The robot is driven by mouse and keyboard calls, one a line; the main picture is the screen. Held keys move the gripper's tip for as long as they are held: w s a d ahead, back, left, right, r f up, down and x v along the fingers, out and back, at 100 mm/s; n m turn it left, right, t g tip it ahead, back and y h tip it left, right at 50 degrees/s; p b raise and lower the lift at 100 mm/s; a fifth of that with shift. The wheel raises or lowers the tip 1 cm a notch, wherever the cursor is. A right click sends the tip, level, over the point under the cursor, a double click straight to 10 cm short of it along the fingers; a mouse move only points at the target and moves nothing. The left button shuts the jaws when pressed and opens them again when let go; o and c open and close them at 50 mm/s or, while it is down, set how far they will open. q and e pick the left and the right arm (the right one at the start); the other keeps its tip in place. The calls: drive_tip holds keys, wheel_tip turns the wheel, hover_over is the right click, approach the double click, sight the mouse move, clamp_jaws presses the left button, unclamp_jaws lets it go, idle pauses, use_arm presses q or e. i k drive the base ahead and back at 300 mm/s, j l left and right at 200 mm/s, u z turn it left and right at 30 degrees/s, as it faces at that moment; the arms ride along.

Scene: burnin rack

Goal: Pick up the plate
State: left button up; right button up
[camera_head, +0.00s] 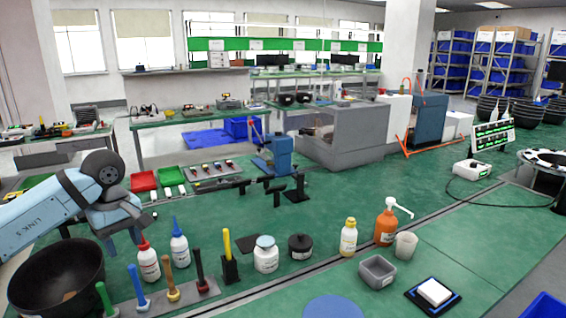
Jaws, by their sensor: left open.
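I cannot tell for certain which thing is the plate. A flat round blue disc (333,308) lies on the green bench at the bottom edge, partly cut off by the frame. My left gripper (135,222) is at the left, behind the large black bowl (55,285), and far from the disc. It is open, with nothing seen between its fingers, though its tips are small and hard to make out. My right gripper is not in view.
Bottles, including a white jar (266,254) and an orange pump bottle (386,225), stand on the bench. Coloured-handled tools (173,280) stand in a rack near the bowl. A grey bin (377,271) and a white block (434,292) on a dark mat lie right of the disc.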

sight(433, 291)
drive_tip(key=k+l, duration=0.7)
drive_tip(key=k, duration=0.1)
